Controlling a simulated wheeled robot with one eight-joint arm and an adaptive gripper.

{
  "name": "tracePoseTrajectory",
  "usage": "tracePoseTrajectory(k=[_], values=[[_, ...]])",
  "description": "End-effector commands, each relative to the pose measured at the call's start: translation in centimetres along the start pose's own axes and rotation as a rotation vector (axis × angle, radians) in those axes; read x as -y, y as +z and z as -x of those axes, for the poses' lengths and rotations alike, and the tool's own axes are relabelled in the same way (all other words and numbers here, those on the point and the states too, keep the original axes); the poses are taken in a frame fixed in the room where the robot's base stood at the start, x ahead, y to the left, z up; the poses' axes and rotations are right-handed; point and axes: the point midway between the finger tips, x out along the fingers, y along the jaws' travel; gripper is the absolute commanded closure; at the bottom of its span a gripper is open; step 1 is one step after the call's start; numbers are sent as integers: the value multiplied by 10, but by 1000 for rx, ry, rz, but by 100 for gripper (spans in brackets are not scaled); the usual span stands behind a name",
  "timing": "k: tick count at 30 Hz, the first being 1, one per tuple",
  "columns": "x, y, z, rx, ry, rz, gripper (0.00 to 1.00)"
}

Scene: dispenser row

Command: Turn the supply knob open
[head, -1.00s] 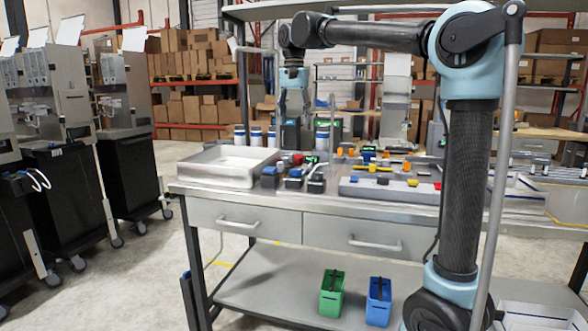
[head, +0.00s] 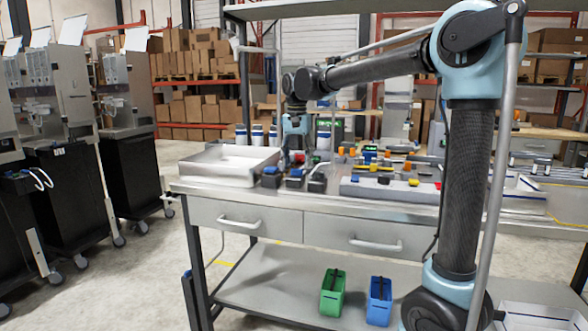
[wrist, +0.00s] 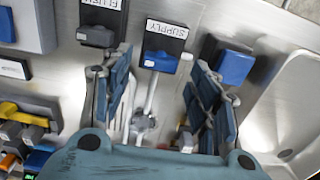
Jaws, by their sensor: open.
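My gripper (wrist: 162,80) is open, one finger on each side, with no clear contact. In the head view my gripper (head: 294,160) points down, low over the small valve blocks on the bench. It hides part of them there.
In the wrist view, a FLUSH-labelled block (wrist: 98,36) is close beside the left finger and a blue block (wrist: 234,66) beside the right. In the head view, a metal tray (head: 205,172) stands left and a grey strip with coloured parts (head: 362,190) right.

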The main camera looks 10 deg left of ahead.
Motion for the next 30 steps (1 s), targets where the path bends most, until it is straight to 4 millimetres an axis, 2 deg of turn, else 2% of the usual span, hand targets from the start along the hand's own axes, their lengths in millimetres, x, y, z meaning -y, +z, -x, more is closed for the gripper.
tracePoseTrajectory(k=[6,18,20,24,27,28,30], values=[[0,0,-23,0,0,0,45],[0,0,-29,0,0,0,45],[0,0,-29,0,0,0,56],[0,0,-29,0,0,0,88],[0,0,-29,0,0,0,89],[15,2,-29,0,-1,5,88],[9,2,-29,0,-2,7,87]])
